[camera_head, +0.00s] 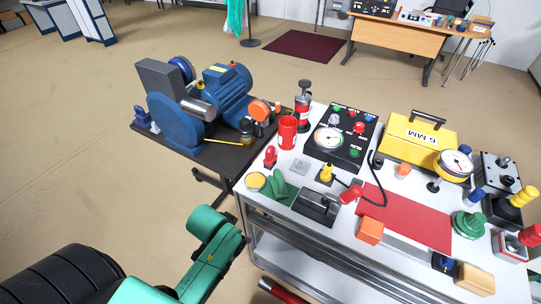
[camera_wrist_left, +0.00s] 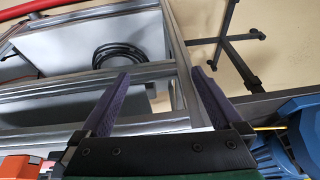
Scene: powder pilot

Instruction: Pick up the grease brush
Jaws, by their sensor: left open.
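A thin yellow stick (camera_head: 222,141), which looks like the grease brush's handle, lies on the dark table (camera_head: 228,163) in front of the blue motor. Its brush end cannot be made out. A small yellow bit (camera_wrist_left: 268,127) beside blue machinery shows at the right of the left wrist view; I cannot tell if it is the same stick. My left gripper (camera_wrist_left: 160,73) is open and empty, its two dark fingers apart in front of the trolley's metal frame. In the head view only my green left arm shows, at the bottom; its fingers are hidden. My right gripper is not in view.
The blue motor (camera_head: 225,90) stands behind the stick, with small jars (camera_head: 246,137) to its right. The white trolley (camera_head: 232,192) beside the table is crowded with gauges, a red mat (camera_head: 405,216) and a yellow case (camera_head: 418,139). Bare floor lies left of the table.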

